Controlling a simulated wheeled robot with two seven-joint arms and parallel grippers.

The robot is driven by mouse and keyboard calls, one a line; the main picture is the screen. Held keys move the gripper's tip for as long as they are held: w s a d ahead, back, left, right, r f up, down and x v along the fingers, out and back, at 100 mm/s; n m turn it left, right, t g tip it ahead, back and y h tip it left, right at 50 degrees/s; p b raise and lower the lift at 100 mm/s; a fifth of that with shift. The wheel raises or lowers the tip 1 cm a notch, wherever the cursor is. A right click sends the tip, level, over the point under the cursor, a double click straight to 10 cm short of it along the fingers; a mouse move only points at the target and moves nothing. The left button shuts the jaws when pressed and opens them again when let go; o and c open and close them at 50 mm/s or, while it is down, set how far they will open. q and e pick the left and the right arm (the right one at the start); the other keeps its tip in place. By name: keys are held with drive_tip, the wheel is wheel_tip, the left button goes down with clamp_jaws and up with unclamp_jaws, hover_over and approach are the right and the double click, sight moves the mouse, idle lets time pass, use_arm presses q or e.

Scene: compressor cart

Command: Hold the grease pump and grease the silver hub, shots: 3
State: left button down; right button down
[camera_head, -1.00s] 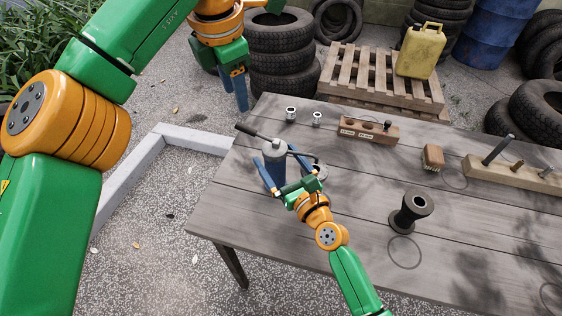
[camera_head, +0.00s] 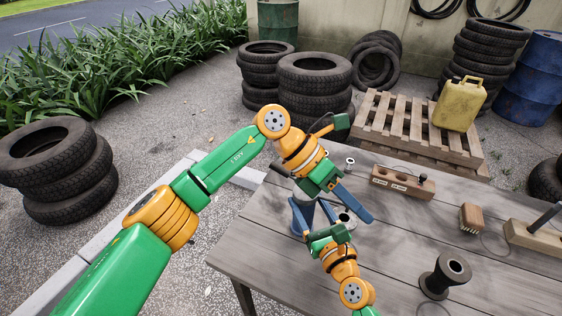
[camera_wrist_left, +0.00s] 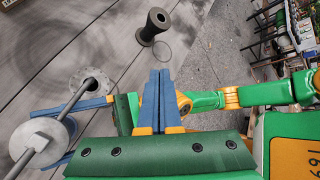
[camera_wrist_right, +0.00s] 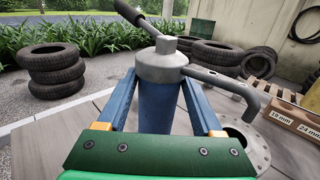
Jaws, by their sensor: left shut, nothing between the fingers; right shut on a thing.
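The grease pump has a blue body and a grey metal cap (camera_wrist_right: 162,65), with a long handle (camera_wrist_right: 135,20) and a bent spout (camera_wrist_right: 225,84). My right gripper (camera_wrist_right: 158,95) is shut around its body (camera_head: 303,212); the pump stands upright. The silver hub (camera_wrist_left: 90,82), a round flange with bolt holes, lies on the table and partly shows in the right wrist view (camera_wrist_right: 258,150). The spout tip is over or near the hub; contact cannot be told. My left gripper (camera_head: 356,204) is shut and empty beside the pump, its fingers (camera_wrist_left: 161,80) together. My left arm hides much of the pump in the head view.
On the table (camera_head: 275,255) are a dark spool (camera_head: 445,275), a wooden block (camera_head: 402,182) with size labels, a brush (camera_head: 471,217) and a small silver socket (camera_head: 349,163). A pallet (camera_head: 400,130) with a yellow can (camera_head: 457,102) and stacked tyres (camera_head: 315,82) stand behind.

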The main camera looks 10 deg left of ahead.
use_arm(q)
wheel_tip(320, 180, up, 5)
drive_tip(key=s+n+t+h, duration=0.2)
drive_tip(key=n+h, duration=0.8)
drive_tip(key=h, duration=0.2)
drive_tip(key=w+a+f+n+t+y, duration=0.2)
drive_tip(key=a+f+n+t+y, duration=0.2)
drive_tip(key=a+n+t, duration=0.5)
drive_tip(key=w+a+f+n+t+y, duration=0.2)
drive_tip(key=a+f+n+t+y, duration=0.2)
drive_tip(key=n, duration=1.5)
drive_tip(key=a+t+y, duration=0.3)
drive_tip(key=a+t, duration=0.3)
drive_tip(key=t, duration=0.2)
drive_tip(key=shift+w+n, duration=0.3)
